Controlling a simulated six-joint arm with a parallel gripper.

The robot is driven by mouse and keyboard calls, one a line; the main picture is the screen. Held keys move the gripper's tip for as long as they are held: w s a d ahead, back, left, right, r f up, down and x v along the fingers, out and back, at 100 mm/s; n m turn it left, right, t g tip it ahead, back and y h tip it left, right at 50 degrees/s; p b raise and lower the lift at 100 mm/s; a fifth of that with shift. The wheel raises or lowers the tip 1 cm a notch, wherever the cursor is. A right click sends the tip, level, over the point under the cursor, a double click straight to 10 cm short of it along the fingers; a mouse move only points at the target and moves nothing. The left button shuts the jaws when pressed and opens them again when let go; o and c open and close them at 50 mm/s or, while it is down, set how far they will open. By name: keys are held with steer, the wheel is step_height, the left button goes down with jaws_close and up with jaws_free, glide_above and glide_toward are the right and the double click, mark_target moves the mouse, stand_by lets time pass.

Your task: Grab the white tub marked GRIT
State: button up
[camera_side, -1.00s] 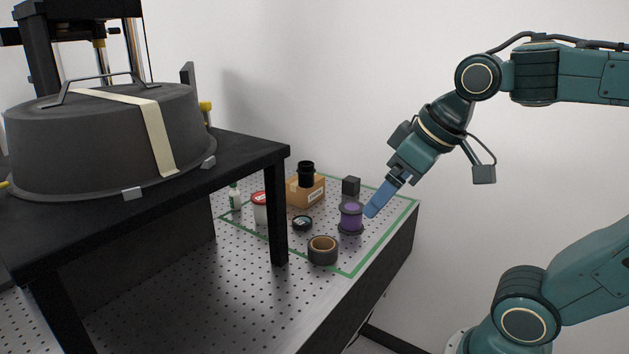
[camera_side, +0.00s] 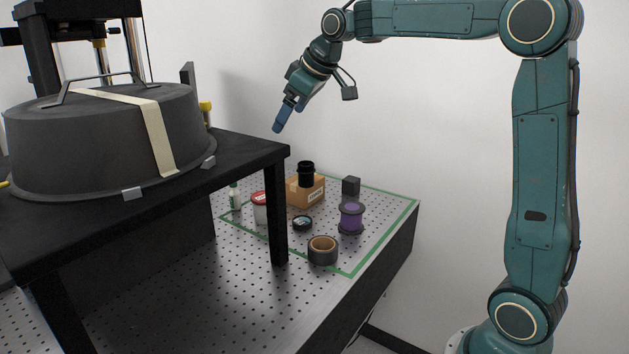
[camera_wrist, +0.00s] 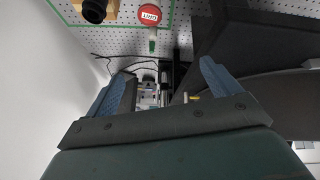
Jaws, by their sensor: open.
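The white tub (camera_side: 260,210) has a red lid and stands on the perforated board, partly hidden behind the table's front leg in the side view. In the wrist view its red lid (camera_wrist: 150,15) shows from above near the top edge, with a white label that appears to read GRIT. My gripper (camera_side: 280,122) is high above the board, beyond the black table's corner and well apart from the tub. In the wrist view its two blue fingers (camera_wrist: 168,82) are spread wide with nothing between them.
A small white bottle with a green cap (camera_side: 234,197) stands left of the tub. A cardboard box (camera_side: 310,194) with a black cylinder (camera_side: 306,172), a purple spool (camera_side: 350,218), a tape roll (camera_side: 323,251) and a dark block (camera_side: 351,186) stand nearby. The black table (camera_side: 240,151) overhangs on the left.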

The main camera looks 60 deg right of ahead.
steer(key=w+d+f+n+g+y, duration=0.1)
steer(key=w+d+f, duration=0.2)
steer(key=w+f, duration=0.25)
steer(key=n+g+y, duration=0.2)
glide_toward(261, 203)
steer(key=w+d+r, duration=0.1)
steer(key=d, duration=0.3)
steer(key=shift+x, duration=4.35)
steer(key=shift+w, duration=0.15)
steer(key=shift+a, duration=0.1)
steer(key=shift+x, duration=2.55)
steer(key=shift+a+r, duration=0.1)
steer(key=c, duration=1.1)
